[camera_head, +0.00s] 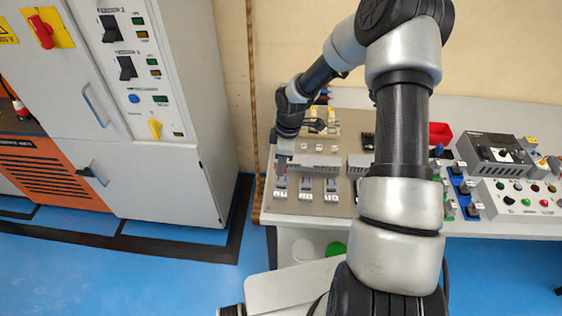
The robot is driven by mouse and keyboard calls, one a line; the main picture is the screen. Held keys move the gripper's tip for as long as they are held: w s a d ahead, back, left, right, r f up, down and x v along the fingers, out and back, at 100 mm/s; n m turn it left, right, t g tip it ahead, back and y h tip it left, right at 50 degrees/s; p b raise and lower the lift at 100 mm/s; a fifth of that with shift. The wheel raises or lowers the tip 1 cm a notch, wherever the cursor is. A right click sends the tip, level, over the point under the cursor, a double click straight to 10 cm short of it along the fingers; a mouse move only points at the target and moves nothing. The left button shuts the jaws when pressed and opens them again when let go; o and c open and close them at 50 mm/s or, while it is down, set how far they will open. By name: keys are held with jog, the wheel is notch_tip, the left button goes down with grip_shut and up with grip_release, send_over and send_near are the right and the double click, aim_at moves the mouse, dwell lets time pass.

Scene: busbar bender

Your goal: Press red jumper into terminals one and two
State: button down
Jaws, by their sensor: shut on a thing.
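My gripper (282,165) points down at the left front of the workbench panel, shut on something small. A dark, reddish bit shows at its tips, taken to be the red jumper, but its shape is too small to make out. Three grey terminals (306,188) stand in a row along the panel's front, with white labels below that I cannot read. My gripper is over or just behind the leftmost terminal (281,189). Whether the jumper touches any terminal cannot be told from here.
Grey slotted ducting (315,161) runs behind the terminals. My arm covers the panel's middle. A red bin (440,132), a grey device (492,153) and a button box (520,197) stand to the right. A grey cabinet (165,180) stands left, across blue floor.

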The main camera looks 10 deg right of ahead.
jog(key=shift+f+b, duration=2.25)
jog(key=shift+f, duration=0.65)
jog(key=shift+f+b, duration=1.05)
jog(key=shift+f, duration=0.2)
jog(key=c, duration=1.7)
grip_release()
jog(key=shift+s, duration=0.1)
jog(key=r, duration=0.5)
jog(key=d+r, duration=0.1)
jog(key=r, duration=0.5)
jog(key=d+r, duration=0.1)
jog(key=r, duration=0.5)
jog(key=shift+s+r+p, duration=0.15)
jog(key=shift+r+p, duration=0.1)
jog(key=shift+p, duration=0.15)
